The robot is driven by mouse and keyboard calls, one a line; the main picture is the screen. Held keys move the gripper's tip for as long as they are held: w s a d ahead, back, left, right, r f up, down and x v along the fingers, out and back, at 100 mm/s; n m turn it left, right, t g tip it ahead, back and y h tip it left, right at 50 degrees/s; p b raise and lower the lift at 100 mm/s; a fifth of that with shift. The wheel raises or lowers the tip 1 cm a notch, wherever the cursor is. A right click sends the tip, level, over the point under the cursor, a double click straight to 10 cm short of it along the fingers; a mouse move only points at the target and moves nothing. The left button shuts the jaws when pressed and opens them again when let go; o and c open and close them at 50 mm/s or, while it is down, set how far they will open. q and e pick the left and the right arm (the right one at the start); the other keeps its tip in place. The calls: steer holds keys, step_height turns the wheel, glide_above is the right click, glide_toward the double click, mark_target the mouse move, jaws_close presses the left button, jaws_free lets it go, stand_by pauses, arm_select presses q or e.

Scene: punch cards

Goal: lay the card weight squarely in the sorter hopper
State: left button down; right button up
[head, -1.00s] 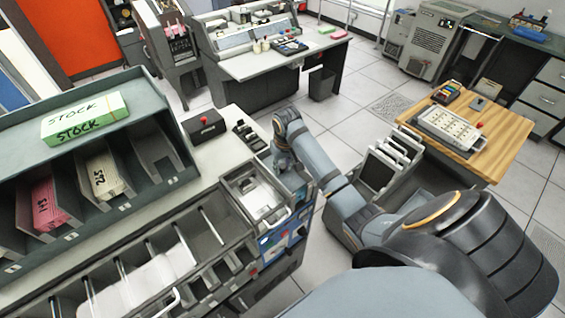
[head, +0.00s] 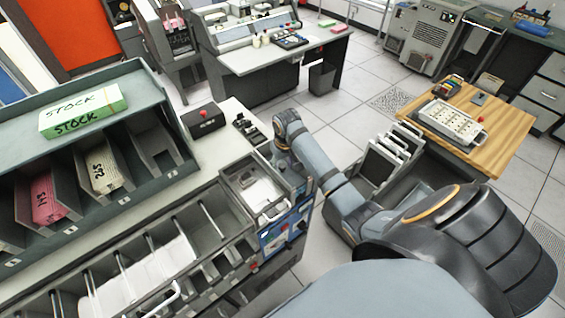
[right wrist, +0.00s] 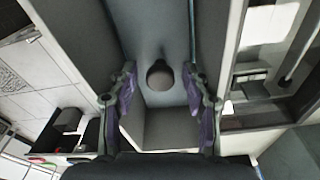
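The sorter hopper appears to be the shallow grey bay (head: 258,188) at the right end of the long sorter in the head view, with a pale plate inside. My right gripper (right wrist: 160,100) shows in the right wrist view with two purple-padded fingers apart. Between and beyond them is a dark round knob (right wrist: 160,76) on a grey surface, perhaps the card weight's knob; the fingers show gaps on both sides of it. In the head view my right wrist is beside the bay's far edge, and its fingertips are hidden. My left gripper is not in view.
A pocketed rack holds a green STOCK box (head: 82,110) and card stacks. A black box with a red button (head: 204,118) stands on the sorter top. A wooden-topped table (head: 495,135) is at right. Open floor (head: 340,110) lies behind my arm.

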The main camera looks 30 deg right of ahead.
mark_target(284, 167)
steer(key=shift+r, duration=0.15)
steer(key=r, duration=0.4)
steer(key=s+r, duration=0.1)
steer(key=r, duration=0.2)
steer(key=shift+r, duration=0.1)
steer(key=shift+w, duration=0.1)
stand_by(0.4)
